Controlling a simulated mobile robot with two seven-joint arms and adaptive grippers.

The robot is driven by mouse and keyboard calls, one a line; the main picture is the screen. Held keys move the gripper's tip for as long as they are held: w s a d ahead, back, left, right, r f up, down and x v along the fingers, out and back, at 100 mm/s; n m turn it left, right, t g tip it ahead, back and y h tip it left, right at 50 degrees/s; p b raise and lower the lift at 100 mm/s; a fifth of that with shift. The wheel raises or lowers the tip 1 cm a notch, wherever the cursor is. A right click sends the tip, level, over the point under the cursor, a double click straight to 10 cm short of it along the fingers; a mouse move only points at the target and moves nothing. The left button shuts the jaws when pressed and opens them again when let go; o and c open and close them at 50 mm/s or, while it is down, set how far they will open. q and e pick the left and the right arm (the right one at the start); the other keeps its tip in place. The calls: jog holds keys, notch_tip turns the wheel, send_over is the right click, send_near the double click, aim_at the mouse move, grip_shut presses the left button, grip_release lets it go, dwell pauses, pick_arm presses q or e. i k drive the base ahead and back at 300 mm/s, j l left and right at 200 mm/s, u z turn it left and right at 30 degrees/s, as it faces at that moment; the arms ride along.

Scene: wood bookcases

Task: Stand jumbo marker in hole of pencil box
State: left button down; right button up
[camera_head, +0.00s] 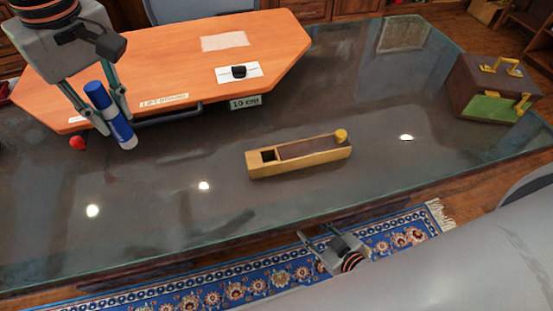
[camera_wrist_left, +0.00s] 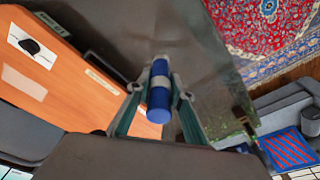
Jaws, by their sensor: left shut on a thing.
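The jumbo marker (camera_head: 120,127) is a thick blue cylinder with white parts. My left gripper (camera_head: 108,116) is shut on it, above the left part of the dark table. The marker leans a little in the head view, and I cannot tell whether its lower end touches the table. In the left wrist view the marker (camera_wrist_left: 160,85) sits between both fingers. The pencil box (camera_head: 300,163) is a long wooden box at mid-table, right of the left gripper. My right gripper (camera_head: 314,238) is below the table's near edge, fingers apart, empty.
An orange board (camera_head: 180,65) with labels and a black item (camera_head: 239,72) lies at the back left. A small red ball (camera_head: 77,143) is near the left gripper. A brown and green case (camera_head: 495,88) stands at the right. The glossy table (camera_head: 215,210) is clear around the box.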

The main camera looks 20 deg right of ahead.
aim_at(268, 165)
jog(key=l, duration=1.3)
